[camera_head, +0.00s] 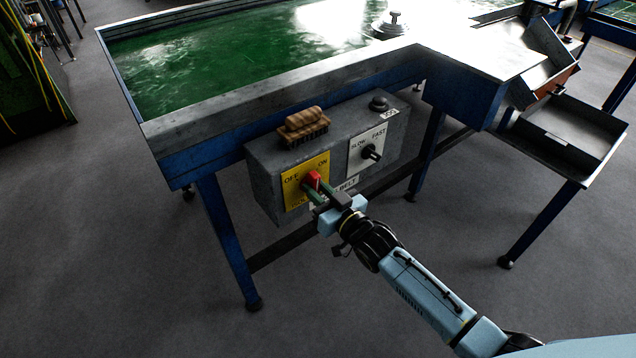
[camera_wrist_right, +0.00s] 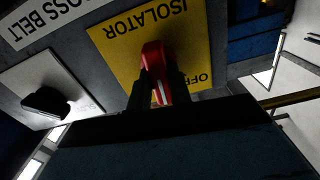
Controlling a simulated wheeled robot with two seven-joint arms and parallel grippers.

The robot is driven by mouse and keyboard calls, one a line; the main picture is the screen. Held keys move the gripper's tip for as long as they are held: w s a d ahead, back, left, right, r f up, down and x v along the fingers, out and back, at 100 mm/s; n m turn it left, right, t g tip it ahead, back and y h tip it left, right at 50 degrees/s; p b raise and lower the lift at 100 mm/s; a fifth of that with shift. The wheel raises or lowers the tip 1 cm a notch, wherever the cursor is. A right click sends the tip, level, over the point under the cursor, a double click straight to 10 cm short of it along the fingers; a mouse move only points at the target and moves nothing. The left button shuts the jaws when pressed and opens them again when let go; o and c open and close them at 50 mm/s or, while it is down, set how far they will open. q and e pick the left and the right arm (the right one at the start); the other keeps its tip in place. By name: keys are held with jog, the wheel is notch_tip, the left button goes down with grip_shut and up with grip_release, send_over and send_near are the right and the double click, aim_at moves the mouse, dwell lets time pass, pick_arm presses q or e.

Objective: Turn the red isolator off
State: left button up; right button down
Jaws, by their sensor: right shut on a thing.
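The red isolator handle (camera_head: 312,179) sits on a yellow plate (camera_head: 292,193) marked OFF at left and ON at upper right, on the front of a grey box. My right gripper (camera_head: 318,190) reaches it from the front right and is shut on it. In the right wrist view, the red handle (camera_wrist_right: 152,58) stands between my dark fingers (camera_wrist_right: 161,92), with a white line on its lower part. The OFF label shows to its right there; ON is hidden. I cannot tell exactly which mark the handle points to. My left gripper is not in view.
The grey control box (camera_head: 262,178) hangs under the bench edge. A wooden brush (camera_head: 304,127) and a dark button (camera_head: 379,103) are on its top. A black SLOW/FAST knob (camera_head: 371,153) is to the right of the isolator. Blue bench legs (camera_head: 228,240) stand nearby.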

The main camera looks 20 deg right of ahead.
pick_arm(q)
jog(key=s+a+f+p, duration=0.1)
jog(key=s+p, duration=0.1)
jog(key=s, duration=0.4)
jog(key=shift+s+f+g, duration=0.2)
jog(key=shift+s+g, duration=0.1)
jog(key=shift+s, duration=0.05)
pick_arm(e)
jog(key=shift+s+a+n, duration=0.1)
jog(key=shift+a+n, duration=0.05)
jog(key=shift+n, duration=2.3)
jog(key=shift+a+n, duration=0.15)
jog(key=shift+n, duration=2.3)
jog(key=c, duration=1.3)
grip_release()
jog(key=shift+f, duration=0.1)
pick_arm(q)
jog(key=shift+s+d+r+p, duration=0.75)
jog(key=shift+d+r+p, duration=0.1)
jog(key=shift+p, duration=0.25)
pick_arm(e)
jog(key=v, duration=1.3)
jog(key=shift+s, duration=0.2)
